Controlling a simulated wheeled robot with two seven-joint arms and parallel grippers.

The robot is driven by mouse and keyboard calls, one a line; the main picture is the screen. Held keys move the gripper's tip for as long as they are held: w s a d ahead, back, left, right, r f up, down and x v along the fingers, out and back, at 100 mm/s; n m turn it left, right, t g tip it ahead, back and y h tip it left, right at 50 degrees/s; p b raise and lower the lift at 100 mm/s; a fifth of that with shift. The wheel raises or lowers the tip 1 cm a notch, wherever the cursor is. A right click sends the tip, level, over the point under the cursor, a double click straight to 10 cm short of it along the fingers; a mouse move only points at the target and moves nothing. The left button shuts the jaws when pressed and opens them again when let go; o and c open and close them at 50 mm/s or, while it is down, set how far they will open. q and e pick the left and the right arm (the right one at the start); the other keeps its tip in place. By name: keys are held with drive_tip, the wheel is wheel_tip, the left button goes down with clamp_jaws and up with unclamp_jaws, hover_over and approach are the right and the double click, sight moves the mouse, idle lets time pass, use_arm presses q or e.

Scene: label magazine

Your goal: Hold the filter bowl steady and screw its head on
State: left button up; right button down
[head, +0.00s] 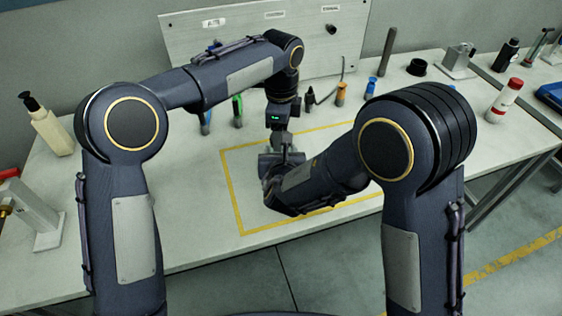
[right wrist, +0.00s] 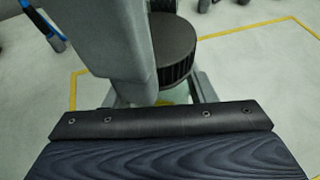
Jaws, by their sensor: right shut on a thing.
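The filter head, a black ribbed round cap (right wrist: 174,45), shows in the right wrist view, with a sliver of the pale, see-through filter bowl (right wrist: 172,96) just below it. My right gripper (right wrist: 165,98) is shut on the bowl, its grey fingers partly showing on either side. My left gripper (right wrist: 112,45) is a large grey shape close beside the head, covering its left side; whether it grips the head is hidden. In the head view my left gripper (head: 281,148) points down inside the yellow outline. My right forearm hides the bowl, head and most of the right gripper there.
Yellow tape (head: 237,200) outlines the work area on the pale bench. Several tools stand behind it before an upright panel (head: 190,35).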

use_arm(q)
drive_tip(key=shift+o, duration=0.9)
drive_tip(key=shift+s+f, duration=0.1)
drive_tip(key=shift+s, duration=0.05)
wheel_tip(320, 180, up, 12)
use_arm(e)
drive_tip(key=c, duration=0.5)
unclamp_jaws()
